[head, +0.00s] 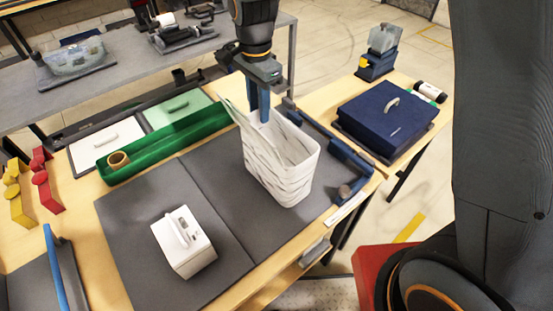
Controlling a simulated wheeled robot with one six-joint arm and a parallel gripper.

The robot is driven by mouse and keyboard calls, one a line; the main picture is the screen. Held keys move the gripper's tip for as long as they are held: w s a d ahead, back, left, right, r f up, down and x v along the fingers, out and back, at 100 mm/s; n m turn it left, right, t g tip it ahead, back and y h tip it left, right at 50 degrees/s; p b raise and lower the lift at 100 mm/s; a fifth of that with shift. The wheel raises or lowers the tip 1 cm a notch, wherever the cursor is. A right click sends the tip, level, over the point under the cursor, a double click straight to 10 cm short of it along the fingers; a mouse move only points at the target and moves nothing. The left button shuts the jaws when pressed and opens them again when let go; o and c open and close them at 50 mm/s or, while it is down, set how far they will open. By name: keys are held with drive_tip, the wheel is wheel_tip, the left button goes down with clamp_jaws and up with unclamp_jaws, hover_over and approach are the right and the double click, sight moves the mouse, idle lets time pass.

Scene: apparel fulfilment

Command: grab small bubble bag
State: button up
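A white basket-like holder (285,172) with wavy slits stands on the grey mat. A thin pale grey-green sheet (238,122) leans up out of its left side; it may be the small bubble bag, but I cannot make out bubbles. My gripper (264,113) points down over the holder, its blue fingers at the holder's back rim, right of the sheet's upper edge. The fingers overlap from this angle, so I cannot tell whether they are open or touch the sheet. The sheet's lower part is hidden inside the holder.
A white box-like device (183,242) sits on the left mat. A green trough (165,143) holding a tape roll (118,160) lies behind. A navy box (385,122) stands at right. A clear crumpled pile (75,60) lies on the back bench.

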wheel_tip(320, 180, down, 4)
drive_tip(key=shift+f+p, duration=0.25)
drive_tip(key=shift+p, duration=0.5)
clamp_jaws()
